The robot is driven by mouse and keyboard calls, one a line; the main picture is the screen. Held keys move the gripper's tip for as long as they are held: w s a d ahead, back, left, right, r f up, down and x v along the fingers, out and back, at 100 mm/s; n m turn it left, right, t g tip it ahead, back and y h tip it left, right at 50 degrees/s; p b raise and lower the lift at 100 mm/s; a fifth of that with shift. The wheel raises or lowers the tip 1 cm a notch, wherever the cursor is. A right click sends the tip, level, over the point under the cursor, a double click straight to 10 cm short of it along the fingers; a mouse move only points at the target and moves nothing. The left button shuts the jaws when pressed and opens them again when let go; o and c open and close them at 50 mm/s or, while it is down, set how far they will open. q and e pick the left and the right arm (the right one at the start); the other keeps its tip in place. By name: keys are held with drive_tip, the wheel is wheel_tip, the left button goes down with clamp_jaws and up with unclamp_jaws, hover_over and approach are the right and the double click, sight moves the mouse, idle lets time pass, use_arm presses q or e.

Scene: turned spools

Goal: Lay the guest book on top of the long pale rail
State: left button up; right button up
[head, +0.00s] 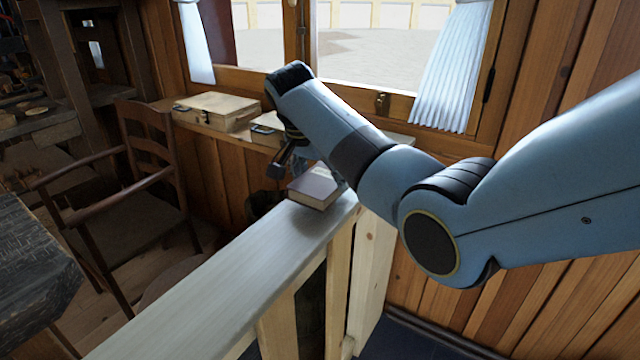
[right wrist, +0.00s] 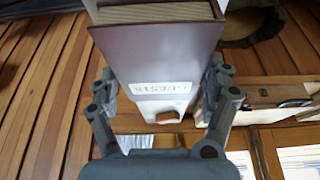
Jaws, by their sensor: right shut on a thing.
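The guest book (head: 316,188) is a dark purple-brown book with pale page edges. In the head view it lies flat at the far end of the long pale rail (head: 240,262); I cannot tell whether it rests on the rail or is held just above it. My right gripper (head: 312,168) is at the book's far side, partly hidden behind my own arm. In the right wrist view the guest book (right wrist: 160,50), with a pale label on its cover, sits between the fingers of my right gripper (right wrist: 162,85), which is shut on it. My left gripper is not in view.
Wooden boxes (head: 215,110) stand on the sill ledge behind the rail. A dark wooden chair (head: 150,170) stands left of the rail, and a dark table (head: 35,280) is at the lower left. The near length of the rail top is bare.

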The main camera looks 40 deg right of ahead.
wheel_tip(320, 180, down, 2)
drive_tip(key=shift+f, duration=0.1)
drive_tip(key=o, duration=1.2)
drive_tip(key=v, duration=1.2)
drive_tip(key=shift+s, duration=0.1)
